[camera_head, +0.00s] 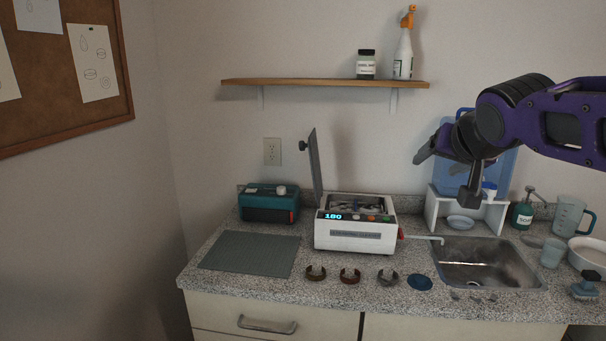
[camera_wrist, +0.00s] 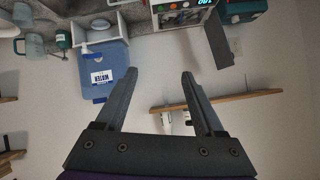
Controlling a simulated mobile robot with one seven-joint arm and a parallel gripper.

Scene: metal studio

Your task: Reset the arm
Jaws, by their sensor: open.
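My arm reaches in from the right in the head view, raised above the sink area. My gripper (camera_head: 443,181) hangs in front of the blue water jug (camera_head: 503,160), well above the counter. In the wrist view my gripper (camera_wrist: 160,74) has its two fingers spread wide with only wall between them, so it is open and empty. The wrist view is turned upside down; it shows the water jug (camera_wrist: 108,78) left of the fingers and the wooden shelf (camera_wrist: 240,97) to the right. The gripper appears to touch nothing.
The granite counter (camera_head: 330,290) holds a white machine (camera_head: 355,238) with its lid up and a display reading 180. A teal box (camera_head: 268,205), grey mat (camera_head: 250,254), several small rings and a blue disc (camera_head: 420,283) lie nearby. The sink (camera_head: 485,265) is below the gripper.

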